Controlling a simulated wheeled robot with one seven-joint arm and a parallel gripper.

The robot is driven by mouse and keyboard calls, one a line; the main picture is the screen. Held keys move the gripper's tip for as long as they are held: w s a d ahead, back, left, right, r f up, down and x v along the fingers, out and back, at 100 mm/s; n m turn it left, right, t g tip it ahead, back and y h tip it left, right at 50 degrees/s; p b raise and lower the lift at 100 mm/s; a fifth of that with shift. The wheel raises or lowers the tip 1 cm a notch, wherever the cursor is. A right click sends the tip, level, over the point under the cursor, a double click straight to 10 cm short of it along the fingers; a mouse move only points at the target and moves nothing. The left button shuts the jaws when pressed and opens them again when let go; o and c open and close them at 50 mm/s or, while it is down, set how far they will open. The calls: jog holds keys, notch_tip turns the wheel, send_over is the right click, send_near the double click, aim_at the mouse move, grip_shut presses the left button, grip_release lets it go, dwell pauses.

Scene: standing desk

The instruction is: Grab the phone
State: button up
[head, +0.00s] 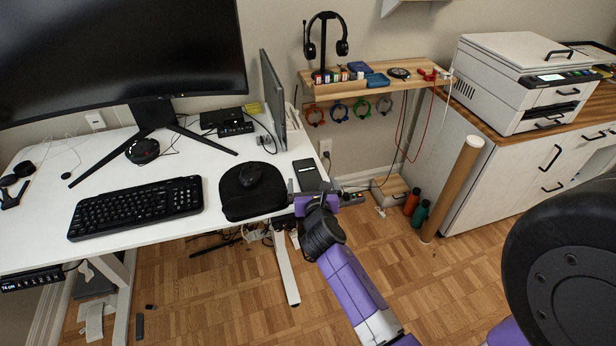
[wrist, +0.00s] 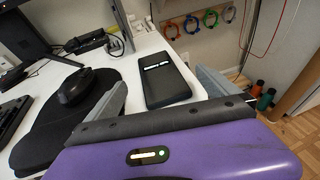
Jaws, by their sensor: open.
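The phone (head: 307,174) is a dark, flat rectangle lying on the white desk near its right edge, right of the mouse pad. In the wrist view the phone (wrist: 165,80) lies ahead of my gripper, its far end showing a pale strip. My gripper (head: 317,190) is at the desk's front right corner, at the near end of the phone. In the wrist view my gripper (wrist: 160,92) is open, one finger to the left of the phone and one to the right. Nothing is between the fingers' bases. Whether the fingertips touch the desk is unclear.
The black mouse pad (head: 235,204) with a mouse (head: 250,174) lies close on the left. A thin upright panel (head: 273,98) stands behind the phone. The keyboard (head: 135,207) is farther left. A wooden shelf (head: 440,88) hangs on the wall beyond.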

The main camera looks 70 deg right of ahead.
aim_at(309, 175)
jog(key=x, duration=0.3)
jog(key=b+x, duration=0.1)
jog(key=x, duration=0.1)
jog(key=shift+w+f, duration=0.15)
jog(key=shift+f, duration=0.15)
jog(key=c, duration=1.8)
